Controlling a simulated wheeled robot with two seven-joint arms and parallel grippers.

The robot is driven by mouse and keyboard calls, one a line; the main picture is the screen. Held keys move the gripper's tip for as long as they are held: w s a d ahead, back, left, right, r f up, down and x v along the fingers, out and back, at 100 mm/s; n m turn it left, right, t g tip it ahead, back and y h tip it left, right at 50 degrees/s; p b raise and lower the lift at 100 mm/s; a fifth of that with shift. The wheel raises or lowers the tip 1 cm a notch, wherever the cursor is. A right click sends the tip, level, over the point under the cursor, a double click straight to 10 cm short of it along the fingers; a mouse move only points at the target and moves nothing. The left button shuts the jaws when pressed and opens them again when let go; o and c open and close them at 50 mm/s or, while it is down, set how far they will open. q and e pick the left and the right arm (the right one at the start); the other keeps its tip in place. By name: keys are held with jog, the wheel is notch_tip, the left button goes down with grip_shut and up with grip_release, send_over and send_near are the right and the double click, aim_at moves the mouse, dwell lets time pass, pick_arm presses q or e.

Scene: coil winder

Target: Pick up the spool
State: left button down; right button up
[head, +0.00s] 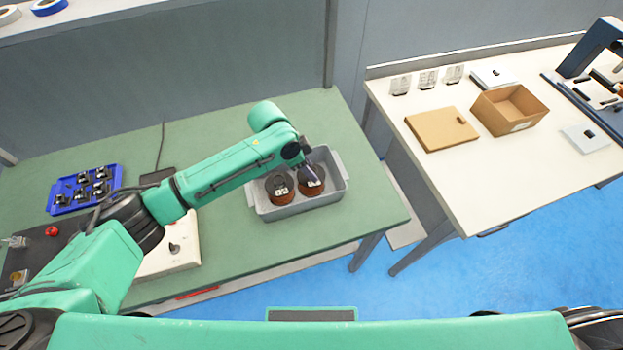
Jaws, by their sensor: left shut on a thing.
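Two round spools with copper-brown sides and black tops with white labels are in a grey bin on the green table. One spool (280,190) is at the left of the bin (332,197). The other spool (313,185) is just to its right. My left gripper (310,173) reaches down from above to the right spool and is shut on it. The fingertips are small and partly hidden by the wrist. I cannot tell whether this spool is lifted off the bin floor. My right gripper is not in view.
A blue tray (62,197) with several black parts sits on the left of the green table (240,250). A white table (455,195) at the right bears an open cardboard box (527,122) and a brown flat board (440,131). A gap separates the tables.

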pick_arm(q)
jog(key=shift+r, duration=0.2)
dwell(0.3)
notch_tip(320, 180, up, 20)
jog(key=b, duration=0.3)
jog(key=shift+f, duration=0.1)
